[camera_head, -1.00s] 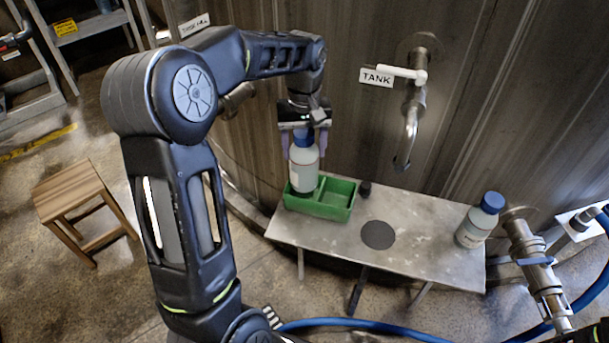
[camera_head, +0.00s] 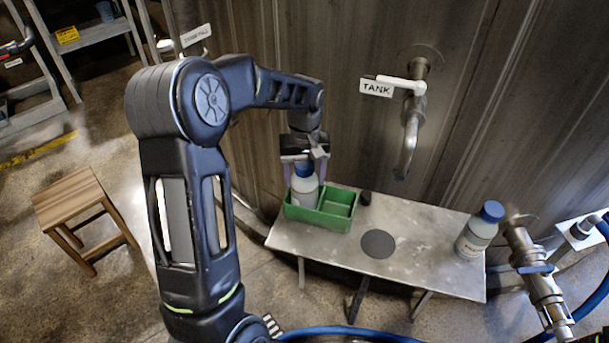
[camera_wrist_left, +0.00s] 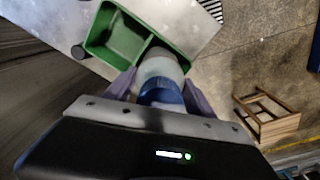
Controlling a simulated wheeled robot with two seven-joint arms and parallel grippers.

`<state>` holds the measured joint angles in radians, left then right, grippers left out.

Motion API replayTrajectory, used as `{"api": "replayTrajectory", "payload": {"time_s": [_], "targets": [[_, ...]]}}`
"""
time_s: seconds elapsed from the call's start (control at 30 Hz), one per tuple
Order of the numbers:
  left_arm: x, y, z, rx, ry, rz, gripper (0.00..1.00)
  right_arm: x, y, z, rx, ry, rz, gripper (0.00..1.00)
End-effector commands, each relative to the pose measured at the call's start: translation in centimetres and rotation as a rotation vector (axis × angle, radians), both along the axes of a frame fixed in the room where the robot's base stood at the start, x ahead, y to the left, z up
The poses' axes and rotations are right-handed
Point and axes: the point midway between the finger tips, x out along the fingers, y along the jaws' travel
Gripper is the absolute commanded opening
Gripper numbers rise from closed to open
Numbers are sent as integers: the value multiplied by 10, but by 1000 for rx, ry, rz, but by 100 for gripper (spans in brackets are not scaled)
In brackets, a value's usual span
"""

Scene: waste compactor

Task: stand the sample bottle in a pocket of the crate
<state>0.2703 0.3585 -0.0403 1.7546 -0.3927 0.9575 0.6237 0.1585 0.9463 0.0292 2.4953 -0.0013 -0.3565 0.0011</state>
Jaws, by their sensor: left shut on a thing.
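The sample bottle (camera_head: 305,189), white with a blue cap, stands upright with its lower part inside the left pocket of the green crate (camera_head: 318,218). My left gripper (camera_head: 304,178) is shut on it near the cap, with fingers on both sides. In the left wrist view the bottle (camera_wrist_left: 161,70) sits in one pocket of the crate (camera_wrist_left: 97,51), and the other pocket is empty. The crate wall hides the bottle's base, so I cannot tell whether it touches the floor. My right gripper is not in view.
A second blue-capped bottle (camera_head: 478,231) stands at the right end of the metal shelf (camera_head: 420,245). A dark disc (camera_head: 378,243) and a small black cap (camera_head: 365,197) are on the shelf. A tap (camera_head: 411,130) labelled TANK hangs above. A wooden stool (camera_head: 75,200) stands left.

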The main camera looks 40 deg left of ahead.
Motion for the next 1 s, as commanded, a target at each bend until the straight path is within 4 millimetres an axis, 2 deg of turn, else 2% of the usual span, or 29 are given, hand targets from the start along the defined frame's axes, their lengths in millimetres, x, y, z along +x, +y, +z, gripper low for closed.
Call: {"api": "replayTrajectory", "payload": {"time_s": [0.27,0.3,0.53,0.8,1.0], "targets": [[1,0,-3,1,-2,0,0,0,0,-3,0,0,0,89],[0,0,-2,0,0,1,66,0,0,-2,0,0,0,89],[0,0,-2,0,0,0,85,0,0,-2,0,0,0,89],[0,0,-1,1,-1,1,85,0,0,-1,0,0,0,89],[1,1,13,1,-3,1,85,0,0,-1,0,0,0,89]]}}
